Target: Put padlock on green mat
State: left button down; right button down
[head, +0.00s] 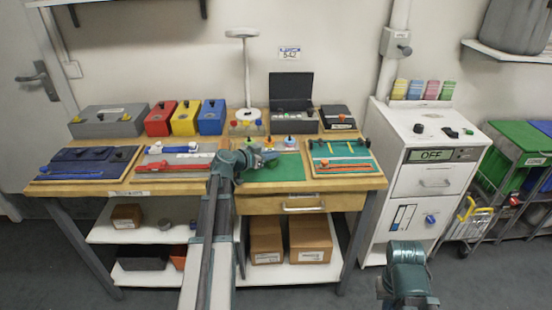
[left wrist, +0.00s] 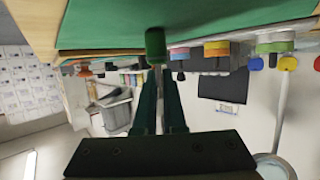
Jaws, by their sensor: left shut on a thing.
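The green mat (head: 282,172) lies on the wooden table, right of centre. It also shows across the top of the left wrist view (left wrist: 210,22). My left gripper (head: 268,155) is above the mat's back left part. In the left wrist view its fingers (left wrist: 155,70) are shut on a small green piece (left wrist: 155,42). I cannot make out a shackle, so I cannot tell for sure that it is the padlock. The piece appears close to the mat; contact is unclear. My right gripper (head: 408,290) is at the lower right, away from the table; its fingers are not clear.
Several small coloured pieces stand behind the mat. A tool tray (head: 342,155) is right of it, and a grey tray with red tools (head: 175,165) is left. Red (head: 160,119), yellow (head: 186,118) and blue (head: 211,117) boxes stand behind. The mat's front is clear.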

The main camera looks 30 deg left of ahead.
pick_arm(q)
jog(key=shift+s+a+r, duration=0.1)
jog(key=shift+f, duration=0.25)
jog(key=c, duration=1)
grip_release()
jog(key=shift+r, duration=0.1)
jog(key=shift+r, duration=0.1)
jog(key=shift+s+r, duration=0.2)
jog(key=p+v, duration=0.4)
jog(key=v, duration=0.7)
jog(key=shift+s, duration=0.25)
